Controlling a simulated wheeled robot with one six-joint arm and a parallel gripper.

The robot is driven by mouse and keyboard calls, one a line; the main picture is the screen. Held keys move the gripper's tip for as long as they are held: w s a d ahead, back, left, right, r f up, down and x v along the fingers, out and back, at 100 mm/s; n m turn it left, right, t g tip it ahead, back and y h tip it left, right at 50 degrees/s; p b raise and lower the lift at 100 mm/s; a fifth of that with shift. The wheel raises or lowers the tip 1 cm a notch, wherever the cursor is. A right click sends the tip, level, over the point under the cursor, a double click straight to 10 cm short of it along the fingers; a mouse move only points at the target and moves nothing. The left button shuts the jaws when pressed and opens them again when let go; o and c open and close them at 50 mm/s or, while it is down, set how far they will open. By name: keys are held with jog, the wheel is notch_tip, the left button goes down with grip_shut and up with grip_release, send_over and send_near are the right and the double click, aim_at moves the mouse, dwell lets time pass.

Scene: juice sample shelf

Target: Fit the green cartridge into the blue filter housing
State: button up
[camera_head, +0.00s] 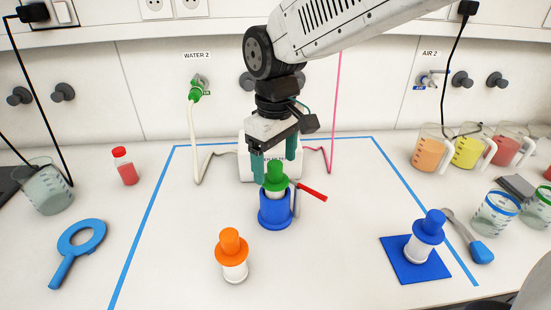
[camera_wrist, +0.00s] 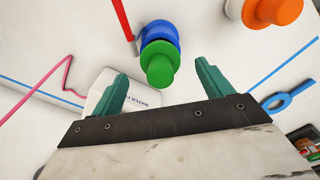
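The green cartridge (camera_head: 275,172) stands upright at the mouth of the blue filter housing (camera_head: 275,212), with some of its white body showing above the blue rim. How deep it sits is hidden. In the wrist view the green cap (camera_wrist: 159,66) overlaps the blue housing (camera_wrist: 160,32). My gripper (camera_head: 275,168) is above the housing, its two teal fingers spread on either side of the cap. The wrist view shows gaps between the cap and both fingers of my gripper (camera_wrist: 162,70), so it is open and holds nothing.
A red lever (camera_head: 312,191) sticks out right of the housing. A white box (camera_head: 246,160) stands just behind. An orange cartridge (camera_head: 232,255) stands in front, and a blue cartridge (camera_head: 427,228) stands on a blue mat (camera_head: 416,271) at right. The left part inside the blue tape is clear.

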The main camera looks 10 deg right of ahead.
aim_at(285, 186)
notch_tip(285, 186, up, 8)
jog(key=shift+f, duration=0.2)
jog(key=s+d+f+m, duration=0.2)
jog(key=s+d+m, duration=0.2)
jog(key=s+d, duration=0.5)
jog(key=s+d+f+m+t, duration=0.1)
jog(key=s+d+f+m, duration=0.2)
jog(key=s+d, duration=0.7)
jog(key=shift+s+d+m, duration=0.2)
jog(key=shift+d+m, duration=0.6)
jog(key=shift+d, duration=0.05)
